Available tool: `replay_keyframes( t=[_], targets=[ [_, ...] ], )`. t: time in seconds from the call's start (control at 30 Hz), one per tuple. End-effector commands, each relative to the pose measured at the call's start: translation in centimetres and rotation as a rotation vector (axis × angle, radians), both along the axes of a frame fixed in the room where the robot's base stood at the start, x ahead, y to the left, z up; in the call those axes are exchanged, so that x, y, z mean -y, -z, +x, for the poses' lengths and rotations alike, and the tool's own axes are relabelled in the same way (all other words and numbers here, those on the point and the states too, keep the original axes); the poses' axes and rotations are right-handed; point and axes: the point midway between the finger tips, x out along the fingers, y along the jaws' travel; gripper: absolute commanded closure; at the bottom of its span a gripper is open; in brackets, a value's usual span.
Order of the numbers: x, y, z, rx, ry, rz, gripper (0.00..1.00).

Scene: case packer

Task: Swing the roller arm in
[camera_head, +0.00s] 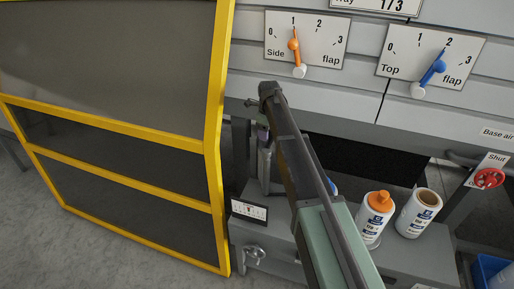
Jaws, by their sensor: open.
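My arm (325,215), pale green and dark grey, reaches up from the bottom edge across the middle of the view. Its dark far end is just below the side flap dial. My gripper (251,102) seems to be the small grey piece at that end, partly hidden, with nothing visible in it. I cannot pick out the roller arm for certain. Grey upright parts (264,165) of the machine stand behind and below my arm's end, and whether they belong to the roller arm cannot be told. My arm hides part of that area.
A yellow-framed dark guard panel (212,120) stands close on the left. The side flap dial (325,40) and top flap dial (455,65) are on the grey wall. A red valve wheel (488,178) is at right.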

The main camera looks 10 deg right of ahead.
Motion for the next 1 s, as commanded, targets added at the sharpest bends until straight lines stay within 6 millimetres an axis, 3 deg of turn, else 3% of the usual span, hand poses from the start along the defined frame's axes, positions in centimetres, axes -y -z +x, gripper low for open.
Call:
replay_keyframes(
  t=[0.23, 0.6, 0.73, 0.97, 1.0],
  targets=[
    [0.0, 2.1, 0.1, 0.003, -0.002, -0.002, 0.37],
    [0.0, 10.3, 0.1, 0.005, -0.003, -0.004, 0.37],
    [0.0, 11.1, 0.1, 0.005, -0.003, -0.004, 0.37],
    [0.0, 10.8, 0.1, 0.005, -0.004, -0.004, 0.37],
    [0.0, 10.8, 0.1, 0.005, -0.004, -0.004, 0.43]
  ],
)
